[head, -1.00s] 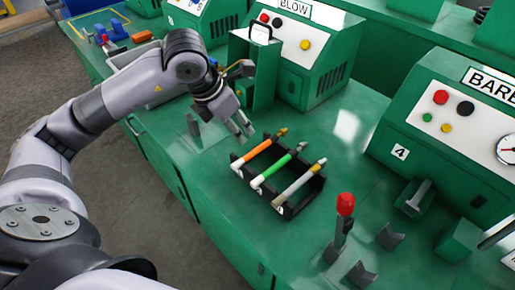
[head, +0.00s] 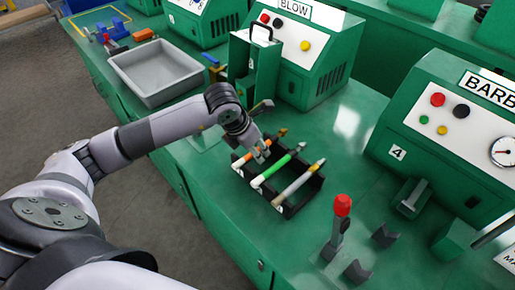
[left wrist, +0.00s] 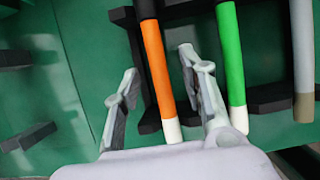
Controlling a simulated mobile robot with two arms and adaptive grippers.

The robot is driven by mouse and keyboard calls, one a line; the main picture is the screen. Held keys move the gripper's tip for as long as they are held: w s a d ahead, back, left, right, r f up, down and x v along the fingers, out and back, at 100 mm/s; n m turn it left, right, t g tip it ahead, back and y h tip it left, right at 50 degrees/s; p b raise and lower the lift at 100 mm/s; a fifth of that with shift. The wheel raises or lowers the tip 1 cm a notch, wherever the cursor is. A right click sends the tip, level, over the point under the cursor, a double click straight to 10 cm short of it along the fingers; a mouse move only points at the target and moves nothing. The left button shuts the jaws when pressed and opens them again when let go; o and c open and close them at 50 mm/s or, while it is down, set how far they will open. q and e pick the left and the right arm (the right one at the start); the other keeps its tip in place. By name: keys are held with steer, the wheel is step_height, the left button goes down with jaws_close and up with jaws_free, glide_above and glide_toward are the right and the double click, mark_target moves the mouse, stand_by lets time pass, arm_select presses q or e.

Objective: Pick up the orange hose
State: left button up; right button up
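The orange hose (left wrist: 157,75) lies in a black rack (head: 290,211), leftmost of three hoses, with a white end and a dark part at its other end. My left gripper (head: 262,155) is over it in the head view and hides part of it. In the left wrist view my left gripper (left wrist: 160,92) is open, with one finger on each side of the orange hose and gaps showing between. The right finger is between the orange hose and the green hose (left wrist: 230,60). My right gripper is not in view.
A grey-white hose (head: 297,184) lies right of the green one in the rack. A grey tray (head: 150,98) and the BLOW machine (head: 318,55) are behind. A red-topped lever (head: 342,206) and the BARB machine (head: 445,120) stand to the right.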

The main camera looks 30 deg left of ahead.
arm_select(q)
steer(key=shift+c, duration=0.2)
jaws_close()
steer(key=shift+r, duration=0.1)
